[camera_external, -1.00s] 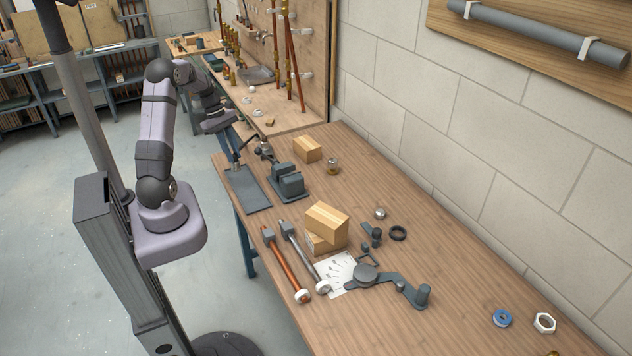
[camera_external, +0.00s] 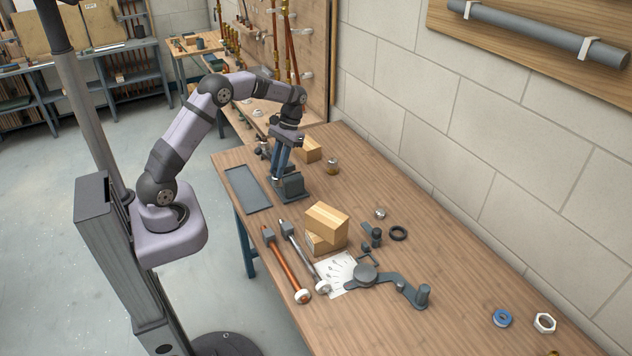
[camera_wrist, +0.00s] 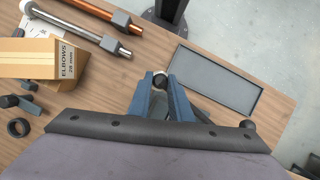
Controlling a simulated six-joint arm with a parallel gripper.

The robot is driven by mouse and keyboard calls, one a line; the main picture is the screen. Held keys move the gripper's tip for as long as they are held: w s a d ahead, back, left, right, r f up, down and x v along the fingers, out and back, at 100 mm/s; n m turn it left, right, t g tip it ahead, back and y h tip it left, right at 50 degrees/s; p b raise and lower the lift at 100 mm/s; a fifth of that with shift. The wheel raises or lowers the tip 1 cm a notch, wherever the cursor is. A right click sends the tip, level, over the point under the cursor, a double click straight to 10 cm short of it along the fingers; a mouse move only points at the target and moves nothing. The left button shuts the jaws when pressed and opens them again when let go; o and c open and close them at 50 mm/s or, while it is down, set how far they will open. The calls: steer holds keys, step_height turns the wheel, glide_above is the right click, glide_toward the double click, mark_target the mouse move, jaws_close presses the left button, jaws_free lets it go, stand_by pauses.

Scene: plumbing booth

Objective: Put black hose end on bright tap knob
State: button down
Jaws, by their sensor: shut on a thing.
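My gripper (camera_external: 278,172) points down beside the dark grey vise (camera_external: 293,187) on the wooden bench. In the wrist view its blue fingers (camera_wrist: 160,82) close around a small round piece (camera_wrist: 160,80) with a pale middle and dark rim. The fingers hide most of this piece, so I cannot tell whether it is the black hose end. A small brass fitting with a bright top (camera_external: 332,166) stands right of the gripper, apart from it. A bright silver round piece (camera_external: 380,213) lies nearer the bench middle. I cannot tell which is the tap knob.
A shallow grey tray (camera_external: 248,189) lies left of the vise. Cardboard boxes (camera_external: 326,222), a copper pipe tool (camera_external: 285,263), a grey pipe tool (camera_external: 304,255) and a black ring (camera_external: 398,233) lie nearer. The bench's right-hand middle is mostly clear.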

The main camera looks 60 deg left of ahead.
steer(key=w+d+f+m+y, duration=0.1)
steer(key=d+m, duration=0.2)
steer(key=d, duration=0.9)
steer(key=shift+d+f, duration=0.2)
steer(key=shift+f, duration=0.2)
step_height(320, 180, up, 12)
steer(key=w+d+f+n+t+h+b, duration=0.2)
steer(key=d+n, duration=0.6)
steer(key=d, duration=1.3)
steer(key=s+d+r+n+t+h, duration=0.1)
steer(key=s+d+n, duration=0.3)
steer(key=d, duration=0.7)
steer(key=s+d+r+n+t+h, duration=0.1)
steer(key=d+n, duration=0.5)
steer(key=d, duration=0.5)
steer(key=shift+s+f+p, duration=0.1)
steer(key=shift+f+p, duration=1.35)
steer(key=shift+f, duration=9)
steer(key=shift+f, duration=0.1)
